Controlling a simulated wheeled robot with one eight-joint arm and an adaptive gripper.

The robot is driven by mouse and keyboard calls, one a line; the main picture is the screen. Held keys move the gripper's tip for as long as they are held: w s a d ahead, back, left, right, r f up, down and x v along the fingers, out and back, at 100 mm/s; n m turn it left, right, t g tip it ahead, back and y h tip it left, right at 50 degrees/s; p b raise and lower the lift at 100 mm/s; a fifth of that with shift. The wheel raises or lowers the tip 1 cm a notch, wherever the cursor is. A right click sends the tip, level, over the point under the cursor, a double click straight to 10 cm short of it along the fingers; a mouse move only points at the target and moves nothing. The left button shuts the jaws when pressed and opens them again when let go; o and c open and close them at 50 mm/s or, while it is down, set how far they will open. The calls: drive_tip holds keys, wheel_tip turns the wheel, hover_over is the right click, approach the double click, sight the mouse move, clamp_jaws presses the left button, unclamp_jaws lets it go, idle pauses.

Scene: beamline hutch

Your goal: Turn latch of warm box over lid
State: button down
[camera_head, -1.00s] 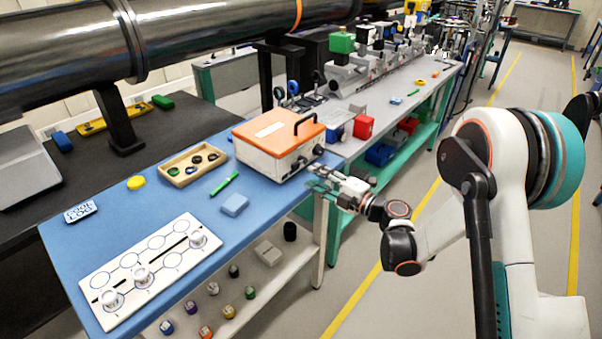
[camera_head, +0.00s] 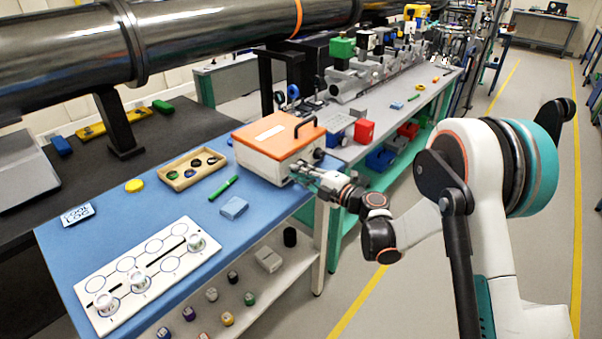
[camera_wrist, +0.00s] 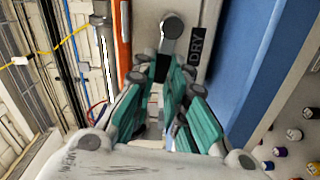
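The warm box (camera_head: 262,158) is a white box with an orange lid (camera_head: 280,134) and a black handle, on the blue bench top. The lid looks down. In the wrist view the latch (camera_wrist: 172,27) shows as a round grey knob with a dark arm hanging down, beside a "DRY" label (camera_wrist: 196,46). My gripper (camera_head: 303,170) is at the box's front right side. In the wrist view its teal-padded fingers (camera_wrist: 164,72) point at the latch, with a gap between them. The latch arm's lower end lies between the fingertips; whether they touch it I cannot tell.
On the blue bench top (camera_head: 130,225) are a wooden tray (camera_head: 172,180) of round pieces, a green pen (camera_head: 223,188), a blue block (camera_head: 233,207) and a white numbered board (camera_head: 150,262). Several coloured vials stand on the shelf below. The floor at right is free.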

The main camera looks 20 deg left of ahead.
drive_tip(key=shift+r+m, duration=0.15)
drive_tip(key=shift+m, duration=0.15)
drive_tip(key=m, duration=0.1)
drive_tip(key=r+m, duration=0.1)
drive_tip(key=m, duration=0.1)
drive_tip(key=shift+w+d+r+m, duration=0.15)
drive_tip(key=shift+w+r+m, duration=0.1)
drive_tip(key=shift+w+m, duration=0.05)
drive_tip(key=m, duration=0.1)
drive_tip(key=r+m, duration=0.1)
drive_tip(key=m, duration=0.1)
drive_tip(key=w+m, duration=0.1)
drive_tip(key=shift+w+d+r+m, duration=0.1)
drive_tip(key=shift+d+r+m, duration=0.05)
drive_tip(key=shift+d+m, duration=0.15)
drive_tip(key=m, duration=0.1)
drive_tip(key=w+m, duration=0.1)
drive_tip(key=m, duration=0.1)
drive_tip(key=shift+w+d+r, duration=0.15)
drive_tip(key=shift+d+r, duration=0.1)
drive_tip(key=shift+r, duration=0.1)
drive_tip(key=shift+w+d+r+m, duration=0.15)
drive_tip(key=shift+w+m, duration=0.15)
drive_tip(key=shift+m, duration=0.6)
drive_tip(key=shift+w+d+f+m, duration=0.1)
drive_tip(key=shift+w+m, duration=0.2)
drive_tip(key=shift+m, duration=0.6)
drive_tip(key=c, duration=1.6)
unclamp_jaws()
